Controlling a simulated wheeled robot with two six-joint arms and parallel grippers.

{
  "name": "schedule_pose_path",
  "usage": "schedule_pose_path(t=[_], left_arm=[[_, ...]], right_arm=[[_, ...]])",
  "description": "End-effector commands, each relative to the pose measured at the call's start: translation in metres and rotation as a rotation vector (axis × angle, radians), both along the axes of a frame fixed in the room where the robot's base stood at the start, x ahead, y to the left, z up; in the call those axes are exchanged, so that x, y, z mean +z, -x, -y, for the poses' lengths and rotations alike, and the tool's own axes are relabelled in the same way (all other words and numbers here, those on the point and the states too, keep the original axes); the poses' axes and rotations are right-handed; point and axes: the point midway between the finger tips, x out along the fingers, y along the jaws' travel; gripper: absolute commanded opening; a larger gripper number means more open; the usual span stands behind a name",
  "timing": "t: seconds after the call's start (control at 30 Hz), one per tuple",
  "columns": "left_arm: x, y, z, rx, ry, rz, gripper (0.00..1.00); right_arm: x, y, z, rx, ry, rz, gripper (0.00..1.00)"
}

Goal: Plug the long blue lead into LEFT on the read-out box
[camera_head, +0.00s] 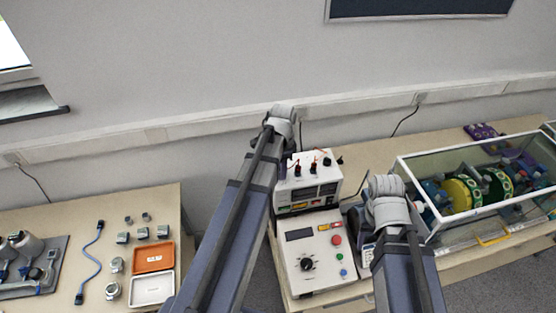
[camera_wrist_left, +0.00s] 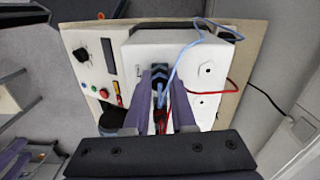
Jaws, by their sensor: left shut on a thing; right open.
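The white box with displays (camera_head: 312,188), which I take for the read-out box, stands behind a box with a dial. Its labels are unreadable. Two round sockets show on a white face in the left wrist view (camera_wrist_left: 206,72). My left gripper (camera_wrist_left: 162,78) is shut on a dark plug end with a light blue lead (camera_wrist_left: 178,54) looping up from it, close over the box. Whether the plug is seated is hidden. In the head view my left gripper (camera_head: 288,140) is at the box's back left. My right gripper (camera_head: 384,188) is open, right of the box, its fingertips mostly hidden.
The dial box (camera_head: 300,236) stands in front. A red lead (camera_wrist_left: 226,91) runs close to the sockets. A glass-walled case (camera_head: 440,237) stands at right. On the left table lie another blue lead (camera_head: 98,262), an orange tray (camera_head: 153,270) and small metal blocks.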

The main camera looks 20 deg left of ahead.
Motion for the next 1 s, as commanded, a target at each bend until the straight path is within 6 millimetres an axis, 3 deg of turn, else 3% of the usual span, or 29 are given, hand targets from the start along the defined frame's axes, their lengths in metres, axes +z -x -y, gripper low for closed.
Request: schedule_pose_path(t=[0.23, 0.27, 0.57, 1.0], left_arm=[[0.0001, -0.0005, -0.0003, -0.023, -0.001, 0.001, 0.00], [0.0001, -0.0005, -0.0003, -0.023, -0.001, 0.001, 0.26], [0.0000, -0.0001, -0.0001, -0.021, -0.001, 0.001, 0.59], [0.0059, 0.0000, 0.0000, -0.020, 0.000, 0.000, 0.59]], right_arm=[[0.0001, 0.0000, 0.0000, 0.000, 0.000, 0.000, 0.50], [0.0001, 0.0000, 0.0000, 0.000, 0.000, 0.000, 0.50], [0.0000, 0.0000, 0.0000, 0.000, 0.000, 0.000, 0.50], [0.0058, 0.0001, 0.0000, 0.000, 0.000, 0.000, 0.50]])
